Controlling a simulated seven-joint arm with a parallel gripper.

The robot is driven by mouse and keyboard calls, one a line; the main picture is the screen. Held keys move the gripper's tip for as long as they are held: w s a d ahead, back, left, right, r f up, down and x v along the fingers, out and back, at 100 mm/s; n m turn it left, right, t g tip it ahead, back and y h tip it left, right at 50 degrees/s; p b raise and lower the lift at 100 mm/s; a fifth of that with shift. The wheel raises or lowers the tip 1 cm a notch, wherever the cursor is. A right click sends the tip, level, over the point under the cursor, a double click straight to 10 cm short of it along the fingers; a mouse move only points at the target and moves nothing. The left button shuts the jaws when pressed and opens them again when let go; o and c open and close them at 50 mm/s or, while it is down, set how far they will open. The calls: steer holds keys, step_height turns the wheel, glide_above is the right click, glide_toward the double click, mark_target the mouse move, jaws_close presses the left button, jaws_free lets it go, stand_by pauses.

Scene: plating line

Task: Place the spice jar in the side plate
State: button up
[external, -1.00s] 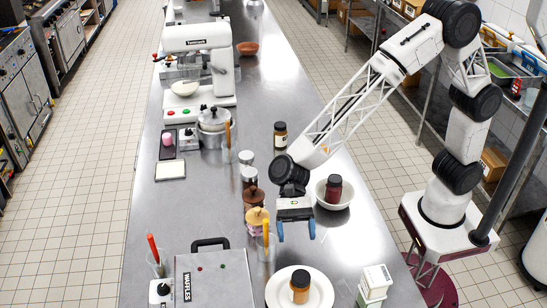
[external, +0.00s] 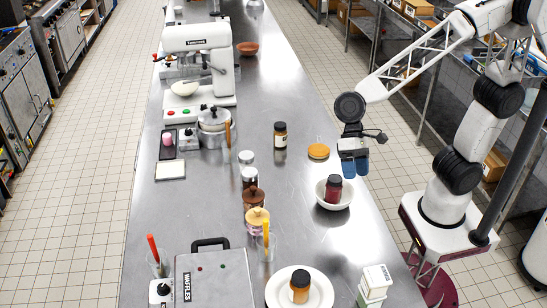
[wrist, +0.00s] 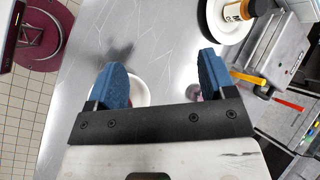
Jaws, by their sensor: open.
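A jar with orange-brown contents and a pale label (external: 300,284) stands upright on the white plate (external: 273,292) at the front. They also show in the wrist view as the jar (wrist: 236,12) and the plate (wrist: 215,29) at the top right. A dark red jar (external: 333,187) stands in a white bowl (external: 335,204). A dark-lidded jar with a pale label (external: 280,136) stands on the counter farther back. Which jar the task means is not clear. My gripper (external: 355,167) is open and empty, above and just behind the bowl; its blue fingers (wrist: 163,78) are apart in the wrist view.
A waffle maker (external: 213,280), cups with utensils and several lidded jars stand left of the plate. A round orange item (external: 319,151) lies behind the bowl. The middle counter is fairly clear.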

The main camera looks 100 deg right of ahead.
steer(key=s+d+n+t+h, duration=0.1)
steer(key=s+d+n+h, duration=0.3)
steer(key=s+d, duration=0.4)
steer(key=s+d+n+t+h, duration=0.1)
steer(key=s+d+n+h, duration=0.2)
steer(key=s, duration=1.1)
steer(key=d+n, duration=0.2)
steer(key=d, duration=0.3)
steer(key=shift+r+h, duration=0.4)
